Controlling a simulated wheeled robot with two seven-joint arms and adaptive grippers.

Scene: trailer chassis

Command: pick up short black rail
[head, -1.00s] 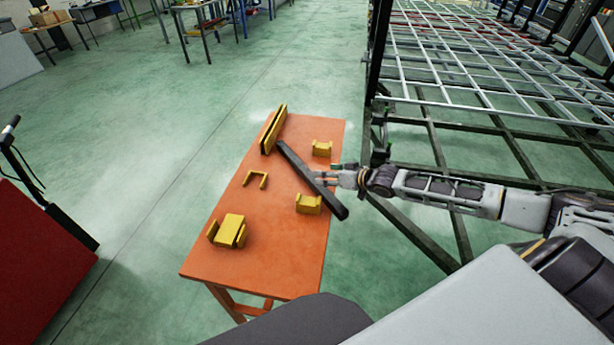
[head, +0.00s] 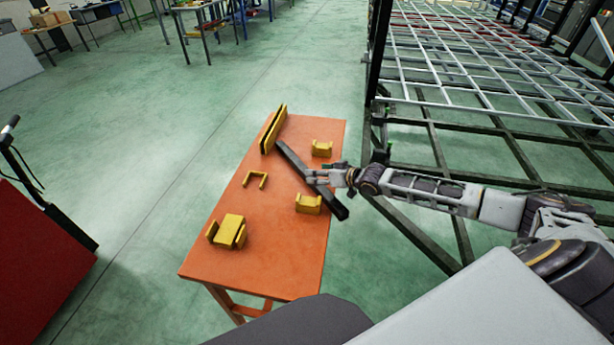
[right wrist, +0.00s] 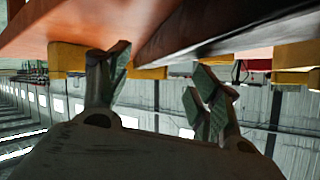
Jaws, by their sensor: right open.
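The dark rail (right wrist: 215,30) shows above and between the fingertips there. I cannot tell whether a finger touches it. My left gripper is not in view.
Yellow blocks stand near the rail: one behind (head: 321,149), one in front (head: 308,204). A yellow bracket (head: 256,180), a larger yellow holder (head: 229,231) and a long yellow-black piece (head: 273,130) are also on the table. The chassis frame (head: 440,150) stands to the right.

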